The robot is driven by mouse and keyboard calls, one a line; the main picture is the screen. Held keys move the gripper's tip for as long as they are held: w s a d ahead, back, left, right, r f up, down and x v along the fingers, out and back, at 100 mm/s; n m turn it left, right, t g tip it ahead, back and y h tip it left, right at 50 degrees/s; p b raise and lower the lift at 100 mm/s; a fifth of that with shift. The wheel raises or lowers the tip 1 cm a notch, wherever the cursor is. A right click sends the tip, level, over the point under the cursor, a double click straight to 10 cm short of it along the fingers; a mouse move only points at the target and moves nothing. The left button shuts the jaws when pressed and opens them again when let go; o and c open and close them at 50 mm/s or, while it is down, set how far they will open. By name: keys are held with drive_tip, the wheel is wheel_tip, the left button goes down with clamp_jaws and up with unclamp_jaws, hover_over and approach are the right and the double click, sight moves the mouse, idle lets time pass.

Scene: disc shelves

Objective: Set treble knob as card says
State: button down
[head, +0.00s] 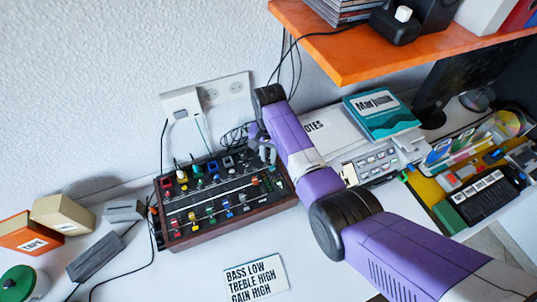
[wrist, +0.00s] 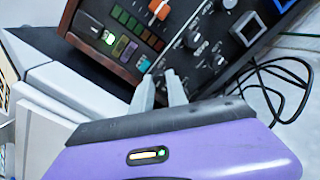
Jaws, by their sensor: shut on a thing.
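The mixer (head: 215,192) is a black panel in a brown wooden case on the white desk, with rows of coloured knobs and sliders. The card (head: 256,277) in front of it reads "BASS LOW, TREBLE HIGH, GAIN HIGH". My gripper (head: 267,155) is at the mixer's back right corner. In the wrist view my gripper (wrist: 162,78) is shut on a small knob at the panel's edge. The fingers mostly hide that knob, and its label and pointer cannot be read. Other grey knobs (wrist: 193,39) show beside it on the panel (wrist: 205,60).
An orange shelf (head: 375,45) overhangs the back right. Papers (head: 335,130) and a teal book (head: 382,115) lie right of the mixer. Black cables (wrist: 275,85) run near the gripper. A tape box (head: 30,236) stands at the left. Bare desk lies around the card.

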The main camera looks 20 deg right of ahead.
sight(269, 158)
drive_tip(key=shift+w+r, duration=0.1)
drive_tip(key=shift+w, duration=0.05)
drive_tip(key=c, duration=1.3)
unclamp_jaws()
drive_tip(key=shift+r, duration=3.85)
